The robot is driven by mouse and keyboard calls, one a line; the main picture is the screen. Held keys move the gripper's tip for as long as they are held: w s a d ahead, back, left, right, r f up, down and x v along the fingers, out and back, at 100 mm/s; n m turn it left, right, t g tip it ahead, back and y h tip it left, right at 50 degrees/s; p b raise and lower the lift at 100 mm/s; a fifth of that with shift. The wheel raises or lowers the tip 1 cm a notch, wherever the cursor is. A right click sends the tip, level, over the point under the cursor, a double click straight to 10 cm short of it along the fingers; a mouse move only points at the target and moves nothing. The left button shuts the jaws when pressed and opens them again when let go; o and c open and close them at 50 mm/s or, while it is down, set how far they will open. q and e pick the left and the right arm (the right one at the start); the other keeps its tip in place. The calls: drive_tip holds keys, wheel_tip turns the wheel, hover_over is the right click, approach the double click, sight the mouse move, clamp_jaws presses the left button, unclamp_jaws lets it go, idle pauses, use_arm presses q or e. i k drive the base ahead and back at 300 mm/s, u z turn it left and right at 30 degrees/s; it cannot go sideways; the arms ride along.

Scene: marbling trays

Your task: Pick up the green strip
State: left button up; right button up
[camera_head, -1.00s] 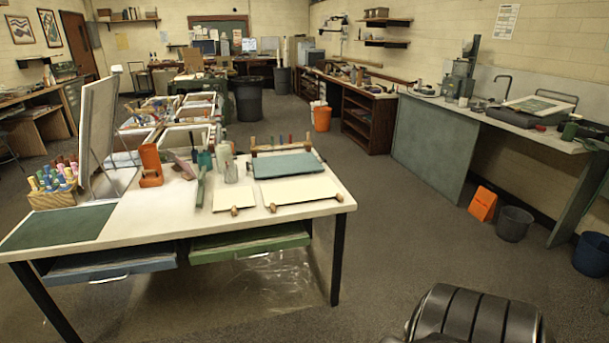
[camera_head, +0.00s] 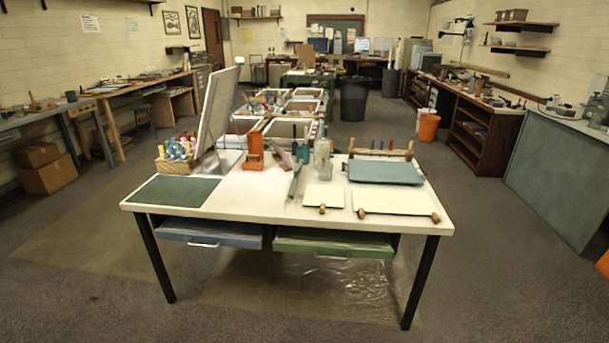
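A thin green strip (camera_head: 296,181) lies on the white worktable (camera_head: 255,195), near the middle, pointing away from me. It is left of the small cream sheet (camera_head: 324,195) and right of the orange holder (camera_head: 254,152). Its far end is close to several small bottles and tools, and I cannot tell whether it touches them. Neither of my grippers is in view.
A green mat (camera_head: 174,190) covers the table's left front corner, with a pen box (camera_head: 176,165) and an upright panel (camera_head: 216,108) behind. A blue-grey board (camera_head: 385,171) and larger cream sheet (camera_head: 395,200) lie right.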

sight(296, 173)
drive_tip(key=i, duration=0.95)
